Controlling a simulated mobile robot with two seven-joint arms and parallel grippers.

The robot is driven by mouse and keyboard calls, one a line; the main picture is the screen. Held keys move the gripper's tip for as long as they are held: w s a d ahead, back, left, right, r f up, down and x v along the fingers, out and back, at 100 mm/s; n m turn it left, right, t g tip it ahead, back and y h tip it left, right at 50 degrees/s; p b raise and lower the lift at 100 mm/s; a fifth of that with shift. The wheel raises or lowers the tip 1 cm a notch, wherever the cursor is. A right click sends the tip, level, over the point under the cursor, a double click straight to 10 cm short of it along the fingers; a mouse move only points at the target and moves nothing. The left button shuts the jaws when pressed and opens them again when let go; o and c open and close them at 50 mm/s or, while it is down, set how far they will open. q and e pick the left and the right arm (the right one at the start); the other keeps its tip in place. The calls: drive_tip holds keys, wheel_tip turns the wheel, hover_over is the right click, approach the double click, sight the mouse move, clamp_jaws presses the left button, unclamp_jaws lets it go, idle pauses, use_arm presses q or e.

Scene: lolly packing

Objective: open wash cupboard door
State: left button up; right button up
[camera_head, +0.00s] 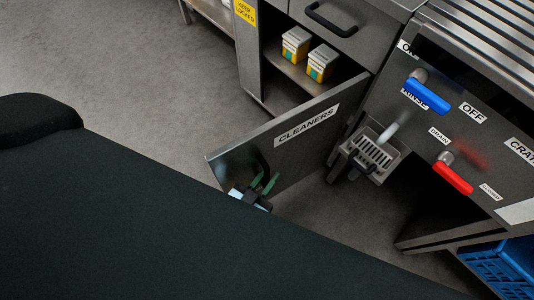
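The wash cupboard door (290,147), a grey metal panel labelled "CLEANERS", stands swung well out from the cupboard (250,62). Its hinge side is at the right, by the drain. The cupboard inside shows, with two white, yellow and green boxes (295,44) (320,62) on its shelf. My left gripper (264,181) is low at the outer face of the door, near its free end. Its two green fingers are apart, with nothing seen between them. A dark shape just above them may be the door handle; whether they touch it is unclear. My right gripper is out of view.
A drawer with a black handle (330,22) is above the cupboard. To the right are a blue lever (427,95), a red lever (453,178), a slotted grey drain (374,157) and a blue crate (503,268). Floor at the left is clear.

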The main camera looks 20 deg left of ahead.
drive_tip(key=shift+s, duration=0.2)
use_arm(q)
drive_tip(key=shift+s, duration=0.2)
drive_tip(key=shift+s+a, duration=0.1)
drive_tip(key=shift+s, duration=0.25)
drive_tip(key=s+a, duration=0.1)
drive_tip(key=s, duration=0.5)
drive_tip(key=shift+s, duration=0.3)
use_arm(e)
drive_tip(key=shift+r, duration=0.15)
use_arm(q)
drive_tip(key=shift+a, duration=0.1)
